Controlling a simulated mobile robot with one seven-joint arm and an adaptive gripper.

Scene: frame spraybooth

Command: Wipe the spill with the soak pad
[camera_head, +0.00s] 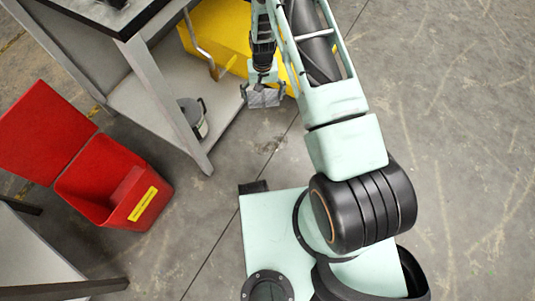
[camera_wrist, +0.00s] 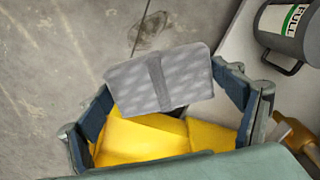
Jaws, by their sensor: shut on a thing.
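The soak pad is a grey, patterned rectangle with a darker band across its middle. It shows in the head view (camera_head: 265,98) and in the wrist view (camera_wrist: 135,82). My gripper (camera_head: 264,91) is shut on the pad, with a finger at each side of it, as the wrist view (camera_wrist: 164,84) also shows. The spill looks like a small dark, irregular patch on the concrete floor (camera_head: 271,145), below the pad in the head view. In the wrist view it lies just beyond the pad's far edge (camera_wrist: 151,31). The pad appears held above the floor, apart from the spill.
A red bin (camera_head: 150,208) with its lid open stands at left. A grey table with a lower shelf (camera_head: 150,75) is at upper left. A canister marked FULL (camera_wrist: 285,25) stands on that shelf. A yellow object (camera_head: 222,30) is behind my gripper. Floor at right is clear.

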